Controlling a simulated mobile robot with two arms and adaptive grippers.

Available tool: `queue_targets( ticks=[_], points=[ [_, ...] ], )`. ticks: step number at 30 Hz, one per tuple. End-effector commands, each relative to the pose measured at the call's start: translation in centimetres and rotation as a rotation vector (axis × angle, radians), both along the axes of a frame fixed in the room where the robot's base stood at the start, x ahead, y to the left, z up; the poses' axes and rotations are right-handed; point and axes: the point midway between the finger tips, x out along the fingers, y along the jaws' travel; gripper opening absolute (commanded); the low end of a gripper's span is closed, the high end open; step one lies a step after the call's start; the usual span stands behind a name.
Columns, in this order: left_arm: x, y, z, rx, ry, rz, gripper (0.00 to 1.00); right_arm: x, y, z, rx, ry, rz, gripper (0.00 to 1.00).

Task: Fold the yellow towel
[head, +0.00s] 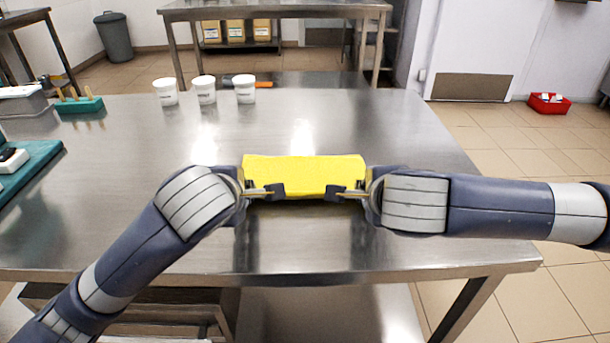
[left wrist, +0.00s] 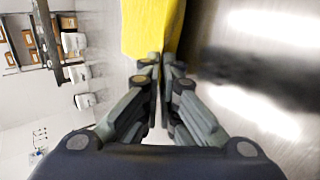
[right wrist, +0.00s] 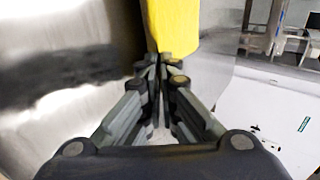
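The yellow towel (head: 305,174) is a wide, flat strip at the middle of the steel table (head: 330,115), near its front part. My left gripper (head: 278,190) is shut on its left end, near the front edge. My right gripper (head: 334,191) is shut on its right end. The towel also shows beyond the closed fingertips in the left wrist view (left wrist: 152,25) and in the right wrist view (right wrist: 172,22). Both grippers look low over the table; whether the towel's underside touches the steel is hidden.
Three white cups (head: 204,89) stand at the back left of the table, with an orange-handled tool (head: 252,84) behind them. A green holder (head: 80,104) and a teal board (head: 25,165) sit at the left. The table's middle and right are clear.

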Motion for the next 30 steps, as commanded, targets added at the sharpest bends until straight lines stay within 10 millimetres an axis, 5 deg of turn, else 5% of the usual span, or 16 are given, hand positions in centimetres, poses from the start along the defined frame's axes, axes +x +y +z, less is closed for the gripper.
queue_targets(
  ticks=[15, 20, 30],
  points=[
    [-0.49, 0.02, -0.71, -0.002, -0.049, 0.001, 0.00, -0.51, -0.01, -0.76, 0.002, -0.048, 0.001, 0.00],
    [-0.49, 0.01, -0.72, -0.002, -0.049, 0.001, 0.37, -0.51, 0.00, -0.76, 0.002, -0.048, 0.001, 0.37],
    [-0.50, 0.00, -0.68, -0.002, -0.049, 0.000, 0.37, -0.51, 0.02, -0.72, 0.002, -0.048, 0.001, 0.37]
  ],
)
